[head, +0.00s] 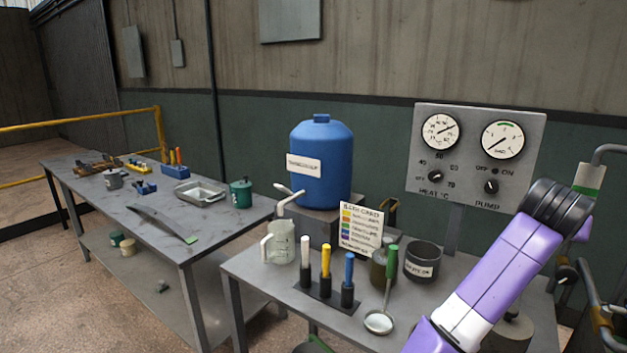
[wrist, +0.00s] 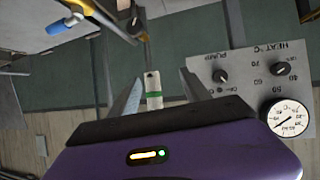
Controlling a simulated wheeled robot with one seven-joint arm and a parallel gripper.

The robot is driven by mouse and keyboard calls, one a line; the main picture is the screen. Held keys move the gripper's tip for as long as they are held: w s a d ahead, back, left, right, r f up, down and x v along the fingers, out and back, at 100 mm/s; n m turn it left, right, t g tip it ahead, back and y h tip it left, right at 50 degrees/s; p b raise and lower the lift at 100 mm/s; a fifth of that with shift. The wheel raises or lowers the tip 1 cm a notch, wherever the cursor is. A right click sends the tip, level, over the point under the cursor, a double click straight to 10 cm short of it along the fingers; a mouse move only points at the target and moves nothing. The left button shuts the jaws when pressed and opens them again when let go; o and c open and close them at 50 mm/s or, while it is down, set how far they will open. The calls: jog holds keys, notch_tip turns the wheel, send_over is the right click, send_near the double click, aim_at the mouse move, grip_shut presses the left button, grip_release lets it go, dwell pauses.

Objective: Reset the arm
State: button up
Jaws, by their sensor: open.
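My purple and white arm (head: 495,270) rises at the right of the head view, over the right end of the near bench, with its dark joint beside the gauge panel. My gripper (wrist: 160,76) shows in the wrist view with its two grey fingers apart. Nothing is held between them. A white piece with a green band (wrist: 153,88) shows in the gap between the fingers, apparently beyond them. A similar piece is at the right of the head view (head: 589,177). The gripper's fingers cannot be made out in the head view.
The gauge panel (head: 476,160) stands close to the arm. The near bench (head: 265,285) holds a blue drum (head: 321,160), a glass beaker (head: 281,243), coloured-handled tools (head: 326,270), a ladle (head: 379,321) and a dark pot (head: 422,262). Another bench (head: 130,205) stands left.

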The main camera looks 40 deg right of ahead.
jog(key=w+a+r+n+t+h, duration=0.5)
jog(key=w+a+r+t+h, duration=0.1)
jog(key=w, duration=0.2)
jog(key=w+a+f+n+t+y, duration=0.2)
jog(key=a+f+n+t, duration=0.15)
jog(key=a, duration=0.35)
jog(key=w+a+f+n+t+y, duration=0.2)
jog(key=a+n+t, duration=0.15)
jog(key=a, duration=0.35)
jog(key=w+a+f+n+t+y, duration=0.2)
jog(key=w+a+t, duration=0.15)
jog(key=a, duration=0.25)
jog(key=s+a+f+n+t+y, duration=0.1)
jog(key=s+a+f+y, duration=0.35)
jog(key=a, duration=0.35)
jog(key=s+a+f+n+t+y, duration=0.25)
jog(key=a+f+y, duration=0.2)
jog(key=a, duration=0.35)
jog(key=s+a+f+g+y, duration=0.1)
jog(key=s+a+f+g, duration=0.2)
jog(key=s, duration=0.6)
jog(key=s+a+f+m+g+y, duration=0.1)
jog(key=s+a+f+g+y, duration=0.1)
jog(key=s+a+f, duration=0.5)
jog(key=shift+s+a+f+g, duration=0.4)
jog(key=shift+s+a+g, duration=0.1)
jog(key=shift+s+a, duration=0.5)
jog(key=shift+w+m, duration=0.15)
jog(key=shift+m, duration=0.1)
jog(key=shift+c, duration=0.2)
